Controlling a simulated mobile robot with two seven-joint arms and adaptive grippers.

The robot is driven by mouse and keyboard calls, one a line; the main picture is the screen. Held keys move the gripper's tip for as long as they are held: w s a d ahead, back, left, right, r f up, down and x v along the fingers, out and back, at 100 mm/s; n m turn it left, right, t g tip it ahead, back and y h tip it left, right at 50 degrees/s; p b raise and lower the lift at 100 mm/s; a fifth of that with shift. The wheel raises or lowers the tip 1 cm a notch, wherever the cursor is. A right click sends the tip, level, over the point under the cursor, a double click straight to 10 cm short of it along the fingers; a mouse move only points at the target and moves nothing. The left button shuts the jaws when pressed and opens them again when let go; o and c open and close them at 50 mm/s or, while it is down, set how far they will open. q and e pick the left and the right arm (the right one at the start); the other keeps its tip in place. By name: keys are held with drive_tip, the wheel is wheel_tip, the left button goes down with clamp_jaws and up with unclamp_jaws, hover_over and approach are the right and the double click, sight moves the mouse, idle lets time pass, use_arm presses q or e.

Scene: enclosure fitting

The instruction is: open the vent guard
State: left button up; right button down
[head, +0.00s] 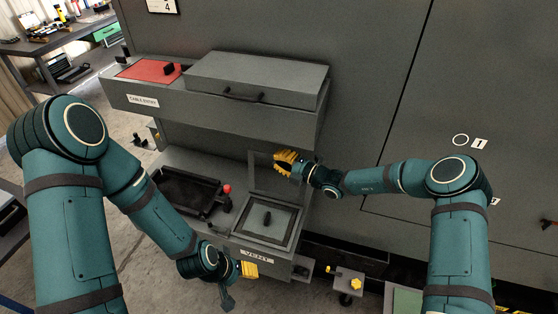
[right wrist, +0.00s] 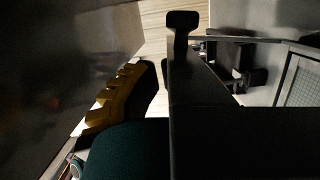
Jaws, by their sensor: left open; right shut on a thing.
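The vent guard (head: 268,178) is a thin grey framed panel standing up at the back of the vent recess, above the bench marked VENT. My right gripper (head: 288,163) is shut at the guard's upper right side; its fingers hide the grip itself. In the right wrist view a dark panel edge with a tab (right wrist: 182,22) runs beside my yellow finger (right wrist: 122,98). Below the guard, a pale panel with a dark handle (head: 267,219) lies in the vent frame (head: 243,238). My left gripper (head: 250,270) is open and empty, low in front of the bench, touching nothing visible.
A black tray (head: 183,190) and a red knob (head: 227,189) are left of the vent. The cable entry shelf with a closed grey lid (head: 258,75) overhangs the bench. A small trolley with a yellow part (head: 347,283) stands at lower right. The cabinet wall rises behind.

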drive_tip(key=shift+s+d, duration=0.1)
drive_tip(key=v, duration=1.2)
drive_tip(key=s+a+f+n+g+h+b, duration=0.25)
drive_tip(key=s+f+n+g, duration=0.25)
drive_tip(key=s+f+n, duration=0.25)
drive_tip(key=s+a+f+n+g+h+b, duration=0.1)
drive_tip(key=s+a+f+n+g+h, duration=0.2)
drive_tip(key=s+f+n, duration=0.45)
drive_tip(key=s+d+f+n+h+b, duration=0.2)
drive_tip(key=s+n, duration=0.3)
drive_tip(key=n, duration=0.7)
drive_tip(key=s+d+f+n+h+b, duration=0.2)
drive_tip(key=s+n, duration=0.4)
drive_tip(key=n, duration=0.7)
drive_tip(key=shift+d+f+n+h+b, duration=0.35)
drive_tip(key=shift+d+f+h, duration=0.35)
drive_tip(key=shift+f+h, duration=0.2)
